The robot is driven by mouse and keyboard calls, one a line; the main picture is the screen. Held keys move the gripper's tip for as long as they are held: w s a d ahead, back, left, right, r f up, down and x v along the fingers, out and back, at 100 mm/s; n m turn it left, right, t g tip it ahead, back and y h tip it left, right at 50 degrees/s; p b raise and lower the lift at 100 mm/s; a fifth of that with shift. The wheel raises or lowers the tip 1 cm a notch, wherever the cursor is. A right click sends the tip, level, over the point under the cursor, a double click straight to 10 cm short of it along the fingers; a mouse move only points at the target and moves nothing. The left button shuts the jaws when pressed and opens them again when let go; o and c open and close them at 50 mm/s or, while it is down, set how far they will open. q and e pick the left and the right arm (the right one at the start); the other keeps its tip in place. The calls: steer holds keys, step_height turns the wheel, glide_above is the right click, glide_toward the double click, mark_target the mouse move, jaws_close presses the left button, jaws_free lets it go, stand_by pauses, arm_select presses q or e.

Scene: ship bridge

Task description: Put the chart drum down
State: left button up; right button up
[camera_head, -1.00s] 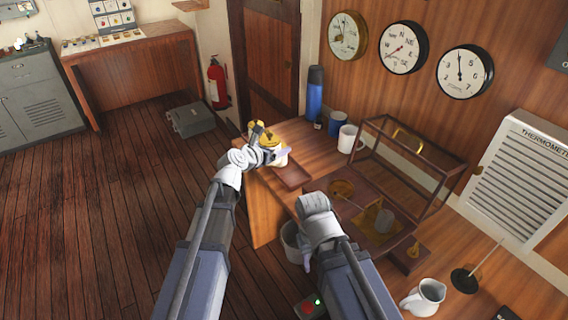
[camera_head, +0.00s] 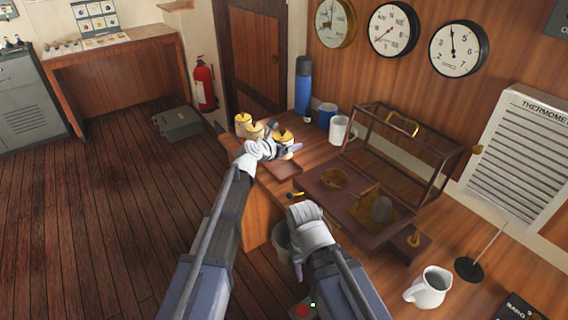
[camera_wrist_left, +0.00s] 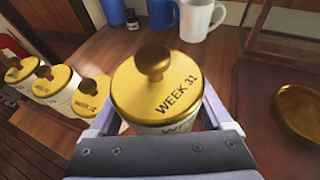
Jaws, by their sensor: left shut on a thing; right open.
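My left gripper (camera_wrist_left: 160,115) is shut around a white chart drum with a gold knobbed lid (camera_wrist_left: 155,85) marked "WEEK 31".
A brown glazed case (camera_head: 415,150) stands open on the counter, with instrument parts on its base. A blue flask (camera_head: 303,88), blue mug (camera_head: 327,116) and white mug (camera_head: 341,131) stand behind the drum. A white jug (camera_head: 429,288) is at the lower right. A bin (camera_head: 281,238) stands below.

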mark_target(287, 164)
arm_select(q)
steer(key=shift+f+b, duration=2.4)
steer(key=shift+f, duration=0.6)
arm_select(e)
steer(key=shift+f, duration=3)
arm_select(q)
steer(key=shift+f, duration=0.15)
steer(key=o, duration=1.3)
arm_select(e)
steer(key=shift+f, duration=0.15)
arm_select(q)
steer(key=shift+r, duration=0.3)
steer(key=p+v, duration=0.4)
steer(key=v, duration=0.8)
steer(key=shift+s+f+p, duration=0.1)
steer(key=shift+f+p, duration=0.1)
steer(key=shift+p, duration=0.1)
arm_select(e)
step_height(287, 164, up, 5)
